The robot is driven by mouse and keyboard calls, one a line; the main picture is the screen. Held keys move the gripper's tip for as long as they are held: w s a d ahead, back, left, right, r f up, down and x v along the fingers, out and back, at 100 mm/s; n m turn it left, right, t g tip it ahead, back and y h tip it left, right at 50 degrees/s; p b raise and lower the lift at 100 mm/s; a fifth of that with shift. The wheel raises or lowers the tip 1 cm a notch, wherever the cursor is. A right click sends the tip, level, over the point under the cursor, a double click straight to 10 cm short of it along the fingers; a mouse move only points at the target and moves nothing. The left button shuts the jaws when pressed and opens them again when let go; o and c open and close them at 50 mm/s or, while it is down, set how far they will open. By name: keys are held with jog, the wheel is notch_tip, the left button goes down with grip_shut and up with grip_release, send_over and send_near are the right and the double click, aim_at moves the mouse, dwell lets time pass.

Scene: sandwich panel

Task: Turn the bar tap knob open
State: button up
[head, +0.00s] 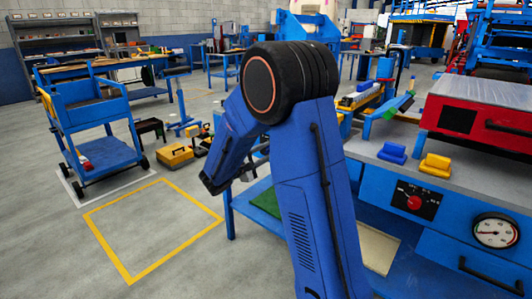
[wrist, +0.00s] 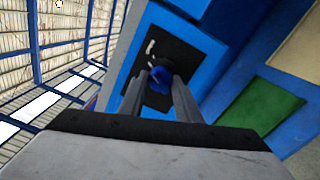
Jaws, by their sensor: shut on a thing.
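A blue knob (wrist: 160,75) sits on a black plate (wrist: 186,49) with white marks, set in a blue panel, in the wrist view. My gripper (wrist: 160,84) has its two grey fingers on either side of this knob and is shut on it. The fingers hide part of the knob, and its turn angle is hard to tell. In the head view my blue arm stands in front and hides the held knob. A different, red knob (head: 414,202) on a black dial plate shows at the right of the head view.
The blue bench carries a pressure gauge (head: 495,231), a yellow block (head: 436,165), a blue block (head: 393,153) and a red box (head: 478,118). A green mat (wrist: 262,109) lies beside the panel. A blue cart (head: 95,112) stands left. The yellow-outlined floor is clear.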

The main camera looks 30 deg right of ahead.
jog(key=shift+m, duration=1.8)
jog(key=shift+f, duration=0.1)
jog(key=o, duration=1.1)
jog(key=shift+c, duration=0.2)
jog(key=v, duration=1.7)
jog(key=shift+a, duration=0.2)
jog(key=shift+s, duration=0.1)
